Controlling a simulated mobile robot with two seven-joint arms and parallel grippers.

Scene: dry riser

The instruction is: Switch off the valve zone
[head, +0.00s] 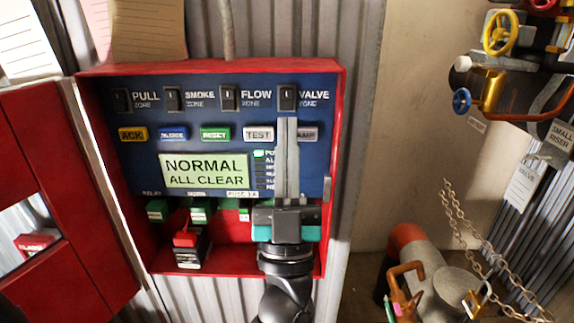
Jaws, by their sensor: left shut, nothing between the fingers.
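The valve zone switch (288,97) is a small dark rocker at the right end of the top row on the blue panel (215,140), beside the word VALVE. My left gripper (288,122) points up the panel, its long grey fingers shut with nothing between them. Its fingertips lie just below the valve switch in the picture; I cannot tell whether they touch the panel. The fingers cover part of the panel between the TEST and LAMP buttons. Which way the valve switch is set is too small to tell. My right gripper is not in view.
Pull (122,99), smoke (172,98) and flow (228,97) switches share the row. Below are coloured buttons and a display (204,170) reading NORMAL ALL CLEAR. The red box rim (340,150) surrounds the panel; its red door (60,190) stands open at left. Pipes and valves are at right.

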